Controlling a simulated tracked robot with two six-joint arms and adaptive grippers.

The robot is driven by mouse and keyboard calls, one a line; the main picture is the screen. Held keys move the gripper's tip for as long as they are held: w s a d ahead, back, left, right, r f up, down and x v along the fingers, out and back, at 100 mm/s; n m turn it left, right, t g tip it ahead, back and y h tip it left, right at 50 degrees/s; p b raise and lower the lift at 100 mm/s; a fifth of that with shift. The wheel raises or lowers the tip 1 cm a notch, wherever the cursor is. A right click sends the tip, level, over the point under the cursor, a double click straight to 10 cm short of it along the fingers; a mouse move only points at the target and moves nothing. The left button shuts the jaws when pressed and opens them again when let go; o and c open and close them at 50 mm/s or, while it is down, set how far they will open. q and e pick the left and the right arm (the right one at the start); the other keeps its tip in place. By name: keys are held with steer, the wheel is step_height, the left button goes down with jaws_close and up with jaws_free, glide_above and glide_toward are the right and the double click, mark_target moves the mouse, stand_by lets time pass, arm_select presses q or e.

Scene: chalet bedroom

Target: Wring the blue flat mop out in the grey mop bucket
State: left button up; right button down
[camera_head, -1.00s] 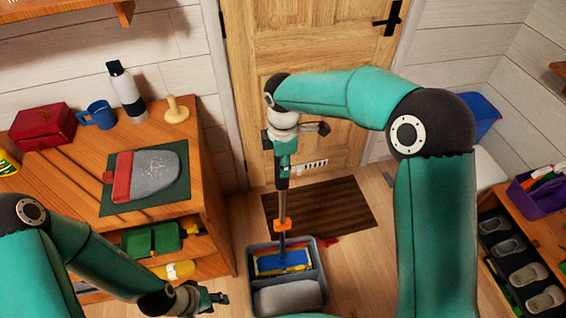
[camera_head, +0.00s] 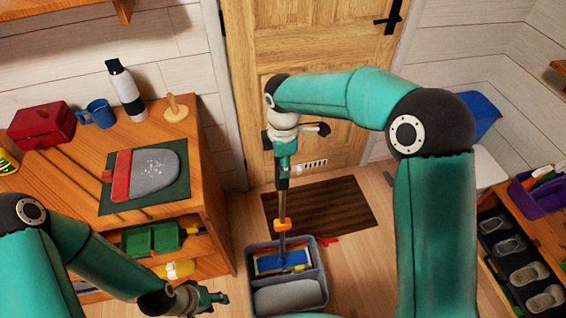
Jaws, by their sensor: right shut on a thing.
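The blue flat mop (camera_head: 268,264) has its head down in the back compartment of the grey mop bucket (camera_head: 322,268). Its head shows blue and yellow, and its handle rises almost upright with an orange collar low on it. My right gripper (camera_head: 284,180) is shut on the mop's handle above the collar. The handle's top is hidden by the gripper and wrist. My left gripper (camera_head: 217,298) is low at the left of the bucket, apart from it; its finger gap is not clear.
A brown striped doormat (camera_head: 340,208) lies behind the bucket, before the wooden door (camera_head: 310,50). A wooden bench (camera_head: 215,205) with a flask (camera_head: 127,92) and mug stands left. A shoe rack (camera_head: 545,225) stands right. Bare floor shows right of the bucket.

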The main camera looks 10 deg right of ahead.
steer(key=shift+f+b, duration=0.7)
steer(key=shift+f, duration=0.35)
stand_by(1.4)
steer(key=c, duration=0.8)
jaws_free()
steer(key=shift+f, duration=0.1)
